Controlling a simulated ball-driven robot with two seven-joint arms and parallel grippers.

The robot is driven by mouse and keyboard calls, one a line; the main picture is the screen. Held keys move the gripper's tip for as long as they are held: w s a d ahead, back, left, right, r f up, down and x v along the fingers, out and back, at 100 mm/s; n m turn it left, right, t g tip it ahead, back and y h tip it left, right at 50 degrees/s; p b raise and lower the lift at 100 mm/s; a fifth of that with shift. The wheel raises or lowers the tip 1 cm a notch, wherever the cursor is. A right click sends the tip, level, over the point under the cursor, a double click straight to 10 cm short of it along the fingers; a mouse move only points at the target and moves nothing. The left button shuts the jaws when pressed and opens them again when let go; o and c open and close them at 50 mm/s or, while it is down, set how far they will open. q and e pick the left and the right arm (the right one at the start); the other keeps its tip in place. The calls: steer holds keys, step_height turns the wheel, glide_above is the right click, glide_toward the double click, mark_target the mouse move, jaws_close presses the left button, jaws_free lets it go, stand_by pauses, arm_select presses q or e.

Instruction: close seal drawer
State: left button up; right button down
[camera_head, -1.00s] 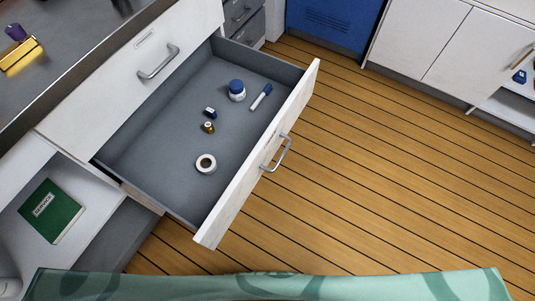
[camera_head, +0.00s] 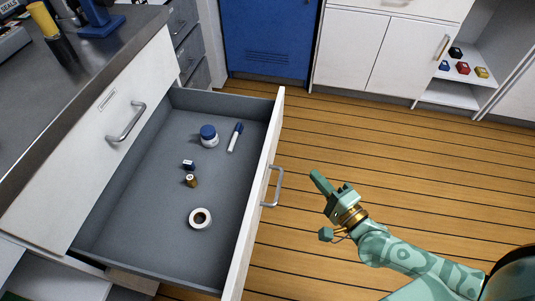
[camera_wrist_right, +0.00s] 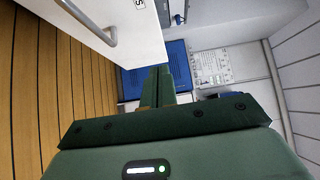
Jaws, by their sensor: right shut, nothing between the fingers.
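The drawer (camera_head: 172,185) stands pulled far out of the white cabinet on the left in the head view. Its white front panel (camera_head: 254,190) carries a grey bar handle (camera_head: 273,187). Inside lie a blue-capped white jar (camera_head: 209,136), a blue-and-white marker (camera_head: 235,137), a small dark blue item (camera_head: 188,164), a small brown bottle (camera_head: 191,180) and a white tape roll (camera_head: 200,218). My right gripper (camera_head: 315,176) is shut and empty, to the right of the handle and apart from it. The handle also shows in the right wrist view (camera_wrist_right: 100,28). My left gripper is out of view.
A closed drawer with a handle (camera_head: 126,122) is above the open one, under the dark countertop (camera_head: 100,52). A blue locker (camera_head: 268,42) and white cabinets (camera_head: 390,50) stand at the back. An open shelf (camera_head: 450,93) holds small coloured items. The wooden floor (camera_head: 400,150) is clear.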

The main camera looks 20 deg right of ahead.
steer(key=b, duration=0.3)
glide_toward(272, 141)
steer(key=w+d, duration=0.2)
steer(key=w+a, duration=0.3)
steer(key=shift+w+r, duration=0.15)
steer(key=shift+r, duration=0.1)
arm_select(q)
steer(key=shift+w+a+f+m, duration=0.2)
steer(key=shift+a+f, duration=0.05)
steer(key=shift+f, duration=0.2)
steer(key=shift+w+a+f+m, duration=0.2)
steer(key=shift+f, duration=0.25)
arm_select(e)
steer(key=shift+a, duration=0.15)
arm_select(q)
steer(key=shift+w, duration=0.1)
arm_select(e)
steer(key=shift+w+a, duration=0.1)
steer(key=shift+w, duration=0.05)
